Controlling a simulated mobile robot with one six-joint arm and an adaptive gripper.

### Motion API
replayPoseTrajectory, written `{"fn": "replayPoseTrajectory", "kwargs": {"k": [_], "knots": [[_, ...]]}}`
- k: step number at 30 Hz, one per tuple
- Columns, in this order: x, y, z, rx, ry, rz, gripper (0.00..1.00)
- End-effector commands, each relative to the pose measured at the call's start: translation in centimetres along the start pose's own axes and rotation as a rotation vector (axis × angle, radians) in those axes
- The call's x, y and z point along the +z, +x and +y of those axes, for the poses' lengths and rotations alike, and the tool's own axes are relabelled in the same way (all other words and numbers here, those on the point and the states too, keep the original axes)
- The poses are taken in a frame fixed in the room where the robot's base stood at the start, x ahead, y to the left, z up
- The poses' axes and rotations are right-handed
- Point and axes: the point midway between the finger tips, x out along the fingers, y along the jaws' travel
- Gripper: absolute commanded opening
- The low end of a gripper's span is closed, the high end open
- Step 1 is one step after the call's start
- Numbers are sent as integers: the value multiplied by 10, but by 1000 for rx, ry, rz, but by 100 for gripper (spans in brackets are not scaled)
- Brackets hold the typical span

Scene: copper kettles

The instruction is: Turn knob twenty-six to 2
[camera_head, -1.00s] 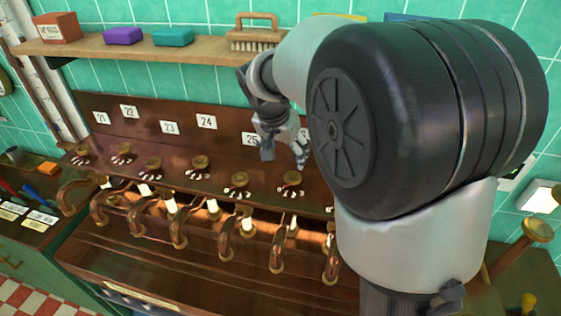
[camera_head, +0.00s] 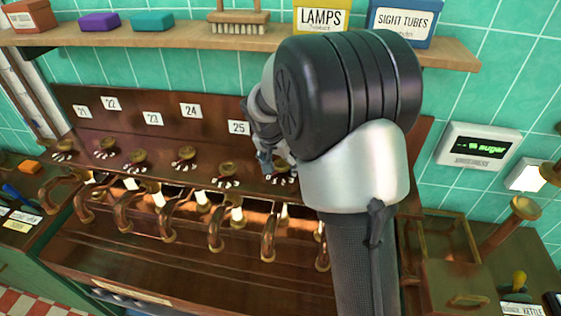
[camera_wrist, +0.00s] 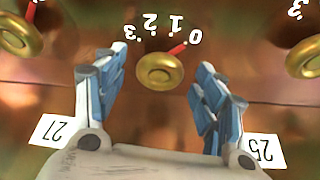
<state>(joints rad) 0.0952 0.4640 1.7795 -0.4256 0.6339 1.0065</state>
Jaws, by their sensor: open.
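Knob twenty-six (camera_wrist: 160,72) is a round brass knob with a red pointer on a copper-brown panel. In the wrist view it sits centred between the labels 27 (camera_wrist: 60,130) and 25 (camera_wrist: 262,150). Its dial numbers 3, 2, 1, 0 show upside down, and the red pointer lies by the 0. My gripper (camera_wrist: 160,85) is open, with one blue-grey finger on each side of the knob in that view; I cannot tell whether they touch it. In the head view my gripper (camera_head: 276,162) covers most of this knob, and label 26 is hidden by my arm.
Neighbouring knobs (camera_wrist: 20,35) and (camera_wrist: 305,57) stand on either side. Several more knobs (camera_head: 229,169) run left along the panel, with copper spouts (camera_head: 215,230) below. A shelf (camera_head: 150,37) with boxes and a brush hangs above. A sugar display (camera_head: 478,147) is at right.

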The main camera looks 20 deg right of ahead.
Motion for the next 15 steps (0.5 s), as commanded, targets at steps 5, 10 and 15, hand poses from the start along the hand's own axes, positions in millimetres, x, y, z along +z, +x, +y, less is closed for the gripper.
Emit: {"fn": "replayPoseTrajectory", "kwargs": {"k": [5,10,15], "knots": [[0,0,0,0,0,0,56],[0,0,0,0,-1,0,45],[0,0,0,0,-1,0,34]]}}
